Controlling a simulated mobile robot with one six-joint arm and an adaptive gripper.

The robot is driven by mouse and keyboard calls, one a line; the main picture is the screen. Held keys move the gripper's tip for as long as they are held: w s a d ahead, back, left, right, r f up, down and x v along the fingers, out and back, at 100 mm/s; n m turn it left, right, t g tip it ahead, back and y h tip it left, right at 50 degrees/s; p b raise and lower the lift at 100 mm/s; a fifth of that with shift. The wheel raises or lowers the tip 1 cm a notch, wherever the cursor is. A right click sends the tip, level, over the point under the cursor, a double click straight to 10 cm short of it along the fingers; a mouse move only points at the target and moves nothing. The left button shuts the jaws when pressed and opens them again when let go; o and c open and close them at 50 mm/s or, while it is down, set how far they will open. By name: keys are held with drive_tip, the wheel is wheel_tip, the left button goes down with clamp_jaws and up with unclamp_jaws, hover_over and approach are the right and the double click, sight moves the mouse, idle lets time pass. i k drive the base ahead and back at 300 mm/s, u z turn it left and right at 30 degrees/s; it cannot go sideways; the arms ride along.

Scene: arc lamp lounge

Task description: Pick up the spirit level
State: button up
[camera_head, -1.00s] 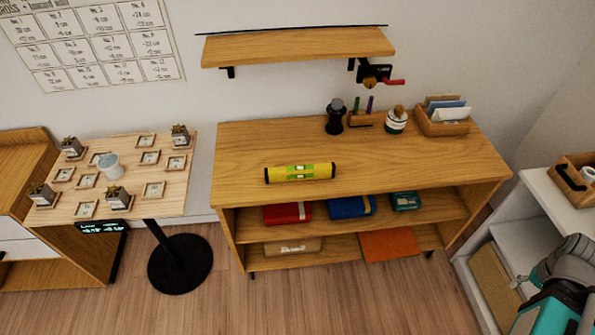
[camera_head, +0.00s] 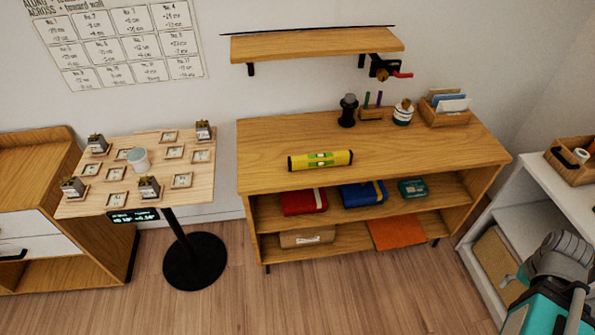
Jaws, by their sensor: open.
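The spirit level (camera_head: 320,160) is a yellow bar with black ends and green vials. It lies flat on the wooden top of the cabinet (camera_head: 270,140), near its front edge and left of the middle. Nothing covers it, and the wood around it is bare. Teal and grey parts of my own arm show at the lower right corner, well away from the level. I cannot make out my gripper's fingers in this view.
A black grinder-like item (camera_head: 347,110), a pen holder (camera_head: 376,114), a jar (camera_head: 403,112) and a letter box (camera_head: 445,110) stand behind the level. A wall shelf (camera_head: 315,43) hangs above. A small pedestal table (camera_head: 145,208) stands left, a white shelf unit (camera_head: 535,185) right. Floor in front is clear.

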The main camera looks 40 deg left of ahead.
sight(327, 159)
drive_tip(key=k, duration=0.8)
drive_tip(key=u, duration=2.15)
drive_tip(key=i, duration=1)
drive_tip(key=u, duration=0.05)
